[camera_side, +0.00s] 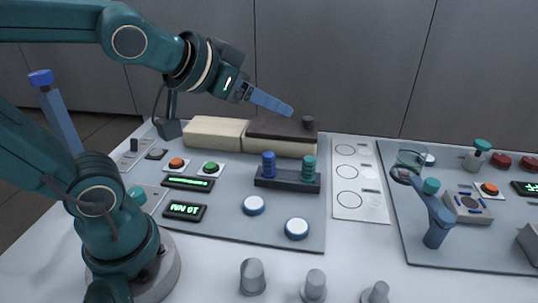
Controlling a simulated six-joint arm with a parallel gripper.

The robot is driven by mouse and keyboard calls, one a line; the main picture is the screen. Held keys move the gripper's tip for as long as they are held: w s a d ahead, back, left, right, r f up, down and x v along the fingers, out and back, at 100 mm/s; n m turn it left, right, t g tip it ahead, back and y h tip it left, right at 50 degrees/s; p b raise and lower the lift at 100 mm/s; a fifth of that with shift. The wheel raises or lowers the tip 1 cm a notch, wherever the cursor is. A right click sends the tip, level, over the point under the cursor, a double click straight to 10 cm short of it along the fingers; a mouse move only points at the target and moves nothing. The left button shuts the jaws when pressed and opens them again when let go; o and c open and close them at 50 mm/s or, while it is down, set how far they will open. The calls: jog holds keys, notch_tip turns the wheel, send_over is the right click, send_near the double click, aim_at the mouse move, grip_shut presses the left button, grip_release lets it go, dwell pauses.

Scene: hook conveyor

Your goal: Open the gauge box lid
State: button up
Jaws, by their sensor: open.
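A long low cream box (214,133) stands at the back of the grey-blue mat; I take it for the gauge box. A dark brown lid (272,130) covers its right part, and a small dark knob (308,122) stands up near the lid's right end. The left part has a plain cream top; I cannot tell whether it is a separate block. My gripper (288,109) has blue fingers and is open, seen from the side. Its tips point down to the right, above the lid and a little left of the knob in the picture, apparently not touching it.
In front of the box stands a dark rack (287,181) with a blue and a teal ribbed peg. Orange (177,162) and green (211,167) buttons and two lit displays are at left. A white card with circles (359,205) lies right. Grey posts stand at the front.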

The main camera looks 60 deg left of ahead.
aim_at(306, 118)
jog(key=w+a+r+m+t, duration=0.15)
jog(key=w+a+t, duration=0.3)
jog(key=w, duration=0.95)
jog(key=w+a+f, duration=0.1)
jog(key=a+f, duration=0.2)
jog(key=f, duration=0.2)
jog(key=w+a+f+g+h, duration=0.1)
jog(key=a+f, duration=0.1)
jog(key=f, duration=0.3)
jog(key=w+a+f+n+g, duration=0.1)
jog(key=a+f, duration=0.2)
jog(key=f, duration=0.2)
jog(key=shift+w+a+f+h, duration=0.25)
jog(key=shift+a+h, duration=0.05)
jog(key=shift+a, duration=0.05)
jog(key=shift+x, duration=2.45)
grip_shut()
jog(key=shift+r, duration=0.1)
